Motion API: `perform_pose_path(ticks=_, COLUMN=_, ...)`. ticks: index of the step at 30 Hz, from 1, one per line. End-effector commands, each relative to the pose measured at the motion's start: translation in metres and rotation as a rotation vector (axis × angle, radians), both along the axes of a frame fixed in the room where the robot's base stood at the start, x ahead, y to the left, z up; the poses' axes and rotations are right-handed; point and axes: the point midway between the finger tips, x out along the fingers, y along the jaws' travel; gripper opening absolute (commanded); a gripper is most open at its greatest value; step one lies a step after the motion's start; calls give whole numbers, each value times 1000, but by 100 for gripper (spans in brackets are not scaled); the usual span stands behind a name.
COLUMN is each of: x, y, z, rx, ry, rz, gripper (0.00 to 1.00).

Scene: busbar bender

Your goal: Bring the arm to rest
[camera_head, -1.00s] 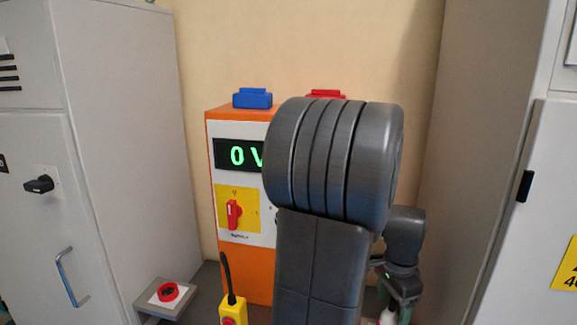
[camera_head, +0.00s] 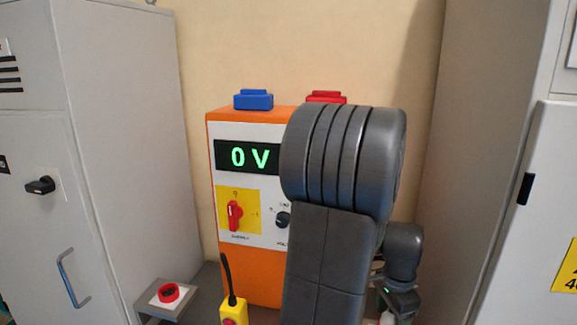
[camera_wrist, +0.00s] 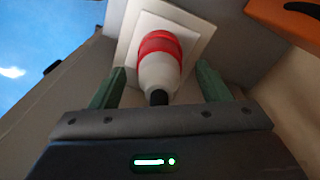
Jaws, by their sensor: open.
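My gripper (camera_wrist: 160,70) is open in the wrist view, with one green finger on each side of a white and red plug-like piece (camera_wrist: 158,72). The piece has a black tip towards the camera and stands against a pale square plate (camera_wrist: 197,33). Gaps show between it and both fingers; I cannot tell their depth relation. In the head view my arm bends down in front of the orange cabinet (camera_head: 250,272), with the wrist low at the right. The fingertips are not clearly visible there.
The cabinet's display (camera_head: 248,156) reads 0 V, above a red rotary switch (camera_head: 235,214). A yellow pendant (camera_head: 234,311) and a red button box (camera_head: 168,293) stand at lower left. Grey cabinets flank both sides (camera_head: 125,130), (camera_head: 500,200).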

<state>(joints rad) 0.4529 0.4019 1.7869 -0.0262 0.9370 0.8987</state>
Motion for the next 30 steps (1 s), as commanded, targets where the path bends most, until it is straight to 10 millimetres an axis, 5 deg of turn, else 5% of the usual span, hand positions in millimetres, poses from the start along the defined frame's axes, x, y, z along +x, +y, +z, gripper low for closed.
perform_pose_path(ticks=22, x=0, y=3, z=137, rx=-3, ry=-7, rz=0, gripper=70)
perform_pose_path(ticks=30, x=-1, y=3, z=83, rx=2, ry=5, rz=0, gripper=70)
